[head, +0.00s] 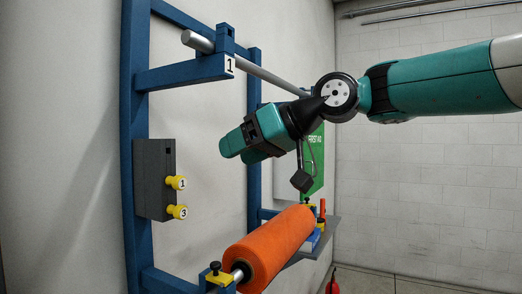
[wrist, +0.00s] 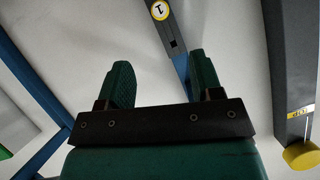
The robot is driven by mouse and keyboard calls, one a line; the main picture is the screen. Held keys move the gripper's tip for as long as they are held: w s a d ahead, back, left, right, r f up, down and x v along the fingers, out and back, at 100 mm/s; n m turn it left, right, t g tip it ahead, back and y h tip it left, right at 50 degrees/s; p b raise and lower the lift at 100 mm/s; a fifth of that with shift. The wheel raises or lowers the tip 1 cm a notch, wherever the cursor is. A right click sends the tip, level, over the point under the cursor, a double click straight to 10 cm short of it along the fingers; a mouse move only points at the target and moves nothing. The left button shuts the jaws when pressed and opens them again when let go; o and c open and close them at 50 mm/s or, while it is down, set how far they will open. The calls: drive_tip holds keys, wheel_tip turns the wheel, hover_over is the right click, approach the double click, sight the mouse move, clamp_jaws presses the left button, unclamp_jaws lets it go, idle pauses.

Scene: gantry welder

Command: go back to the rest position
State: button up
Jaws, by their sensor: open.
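My gripper (head: 238,146) is in the middle of the head view, pointing left toward the blue frame. In the wrist view my gripper (wrist: 163,78) shows two green fingers standing apart with nothing between them.
The blue frame (head: 130,120) holds a grey bar (head: 270,77) above and an orange roll (head: 272,245) below. A dark grey box (head: 152,178) with yellow knobs is on its left post. A green panel (head: 312,165) stands behind my arm.

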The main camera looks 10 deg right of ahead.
drive_tip(key=v, duration=0.4)
drive_tip(key=s+d+f+g+h, duration=0.3)
drive_tip(key=s+f, duration=0.9)
drive_tip(key=f, duration=0.2)
drive_tip(key=s+d+f+m+g+h, duration=0.1)
drive_tip(key=s+d+f+g+h, duration=0.2)
drive_tip(key=s+f, duration=0.9)
drive_tip(key=shift+d+f+m+h, duration=0.2)
drive_tip(key=shift+f+m+h, duration=0.15)
drive_tip(key=shift+f, duration=0.55)
